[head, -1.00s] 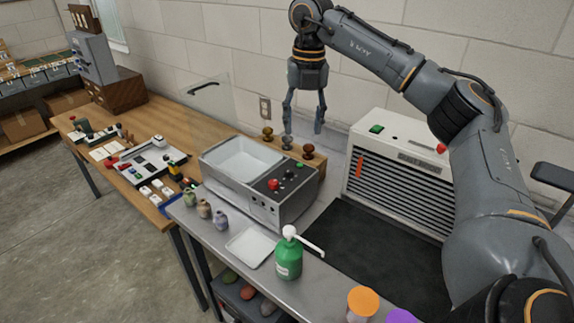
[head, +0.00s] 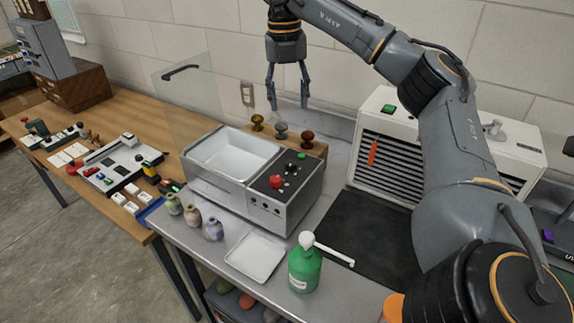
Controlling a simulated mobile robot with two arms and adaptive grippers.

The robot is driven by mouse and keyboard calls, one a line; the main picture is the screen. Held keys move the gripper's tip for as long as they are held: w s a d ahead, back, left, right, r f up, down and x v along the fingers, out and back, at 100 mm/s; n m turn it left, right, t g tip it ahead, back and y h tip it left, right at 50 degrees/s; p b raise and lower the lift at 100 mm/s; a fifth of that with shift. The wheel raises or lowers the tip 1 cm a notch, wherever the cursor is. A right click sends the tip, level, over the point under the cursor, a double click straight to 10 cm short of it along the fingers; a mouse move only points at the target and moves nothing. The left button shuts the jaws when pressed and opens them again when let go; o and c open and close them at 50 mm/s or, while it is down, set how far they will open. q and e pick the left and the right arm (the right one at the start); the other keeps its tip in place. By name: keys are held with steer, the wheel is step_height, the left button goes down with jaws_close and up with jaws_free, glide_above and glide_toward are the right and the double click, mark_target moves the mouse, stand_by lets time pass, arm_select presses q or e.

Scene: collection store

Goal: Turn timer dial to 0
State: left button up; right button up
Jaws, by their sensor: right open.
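A steel basin unit (head: 202,177) with an open white tub stands on the grey bench. Its dark top panel (head: 266,186) carries a red knob (head: 275,181), a small black dial (head: 290,167) and a green button (head: 301,155). I cannot tell which of these is the timer dial, and its markings are too small to read. My right gripper (head: 287,101) is open and empty, pointing down. In the picture it is above and behind the panel, touching nothing. My left gripper is out of view.
Several small knobbed objects (head: 280,131) stand behind the basin. A clear upright panel (head: 186,95) is left of them. A green pump bottle (head: 304,270), a white tray (head: 256,257) and small vases (head: 213,229) stand in front. A louvred white unit (head: 382,148) is at right.

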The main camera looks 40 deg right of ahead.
step_height(320, 180, down, 4)
steer(key=b, duration=0.4)
glide_above(291, 163)
steer(key=f, duration=0.6)
steer(key=shift+w+a, duration=0.2)
step_height(291, 163, down, 8)
steer(key=shift+s+d+r+p, duration=0.15)
steer(key=shift+r+p, duration=0.1)
steer(key=shift+p, duration=0.3)
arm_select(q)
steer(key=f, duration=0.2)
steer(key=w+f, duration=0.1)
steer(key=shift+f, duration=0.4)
arm_select(e)
steer(key=shift+c, duration=0.2)
jaws_close()
